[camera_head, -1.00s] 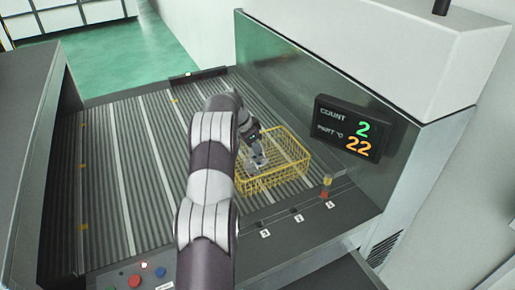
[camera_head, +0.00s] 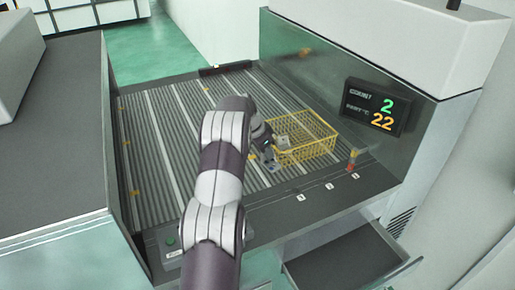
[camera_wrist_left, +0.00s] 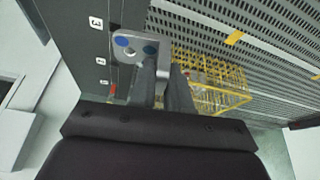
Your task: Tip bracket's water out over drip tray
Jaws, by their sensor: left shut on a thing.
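My left gripper (camera_head: 268,152) is at the left side of the yellow wire basket, above the ribbed bed. In the left wrist view its fingers (camera_wrist_left: 163,80) are shut on a grey metal bracket (camera_wrist_left: 137,36). The bracket has a flat plate with two blue round patches; I cannot tell whether these are water. In the head view the bracket is small and partly hidden by the gripper. A dark shallow tray (camera_head: 345,262), apparently the drip tray, sticks out at the machine's front, lower right and apart from the bracket. My right gripper is not in view.
The yellow wire basket (camera_head: 318,150) stands on the ribbed bed (camera_head: 165,150), with a pale grey piece (camera_head: 283,140) at its left. A small red and yellow post (camera_head: 352,160) stands near the numbered front ledge. A display (camera_head: 377,108) reads count 2 and 22.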

